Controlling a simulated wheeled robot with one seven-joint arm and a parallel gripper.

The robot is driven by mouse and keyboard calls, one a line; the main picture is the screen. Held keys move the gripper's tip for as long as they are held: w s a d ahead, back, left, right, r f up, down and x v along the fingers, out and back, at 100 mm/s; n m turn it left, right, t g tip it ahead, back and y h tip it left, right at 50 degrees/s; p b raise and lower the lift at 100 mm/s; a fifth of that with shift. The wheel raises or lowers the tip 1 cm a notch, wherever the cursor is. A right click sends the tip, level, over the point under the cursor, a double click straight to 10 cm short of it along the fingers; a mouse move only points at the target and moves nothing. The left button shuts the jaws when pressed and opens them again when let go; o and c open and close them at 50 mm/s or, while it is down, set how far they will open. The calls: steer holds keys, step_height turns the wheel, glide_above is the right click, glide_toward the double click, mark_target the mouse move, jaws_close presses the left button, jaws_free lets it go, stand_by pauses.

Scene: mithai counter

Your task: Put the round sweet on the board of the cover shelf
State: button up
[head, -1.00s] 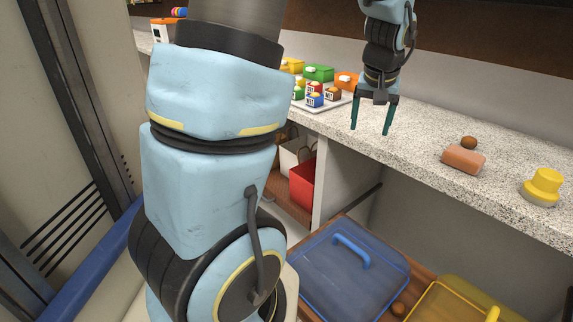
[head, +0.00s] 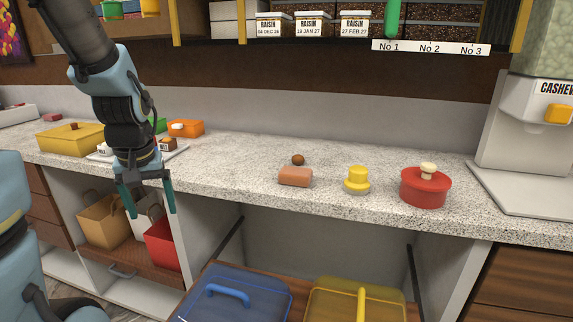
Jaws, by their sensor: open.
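A small brown round sweet (head: 298,160) sits on the speckled counter, just behind a pinkish-orange roll-shaped piece (head: 295,177). The wooden board of the cover shelf (head: 301,300) is low under the counter, pulled out, between a clear blue cover (head: 262,292) and a clear yellow cover (head: 385,302). The near part of the board is cut off by the picture's lower edge. My gripper (head: 150,203) points down at the counter's front edge, left of the sweet and well apart from it. Its teal fingers are spread with nothing between them.
A yellow knobbed piece (head: 356,180) and a red lidded pot (head: 425,188) stand right of the sweet. A white dispenser (head: 525,135) is at the far right. Paper bags and a red one (head: 163,243) fill the open lower shelf. A rack with a green item (head: 393,18) hangs above.

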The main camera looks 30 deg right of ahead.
steer(key=w+d+r, duration=0.1)
steer(key=w+d, duration=0.1)
steer(key=d, duration=0.4)
steer(key=w+d+r+m+t, duration=0.1)
steer(key=w+d, duration=0.2)
steer(key=d, duration=0.3)
steer(key=w+d+r+t, duration=0.1)
steer(key=w+d+r, duration=0.1)
steer(key=d, duration=0.5)
steer(key=shift+w+m, duration=0.25)
steer(key=shift+m, duration=0.05)
steer(key=t+h, duration=0.2)
glide_toward(298, 156)
steer(key=w+f, duration=0.1)
steer(key=f, duration=0.1)
steer(key=shift+w+d+f+m+p, duration=0.25)
steer(key=shift+w+d+m+p, duration=0.05)
steer(key=shift+w+d+p, duration=0.1)
steer(key=shift+p+x, duration=1.05)
steer(key=shift+x, duration=2.05)
jaws_close()
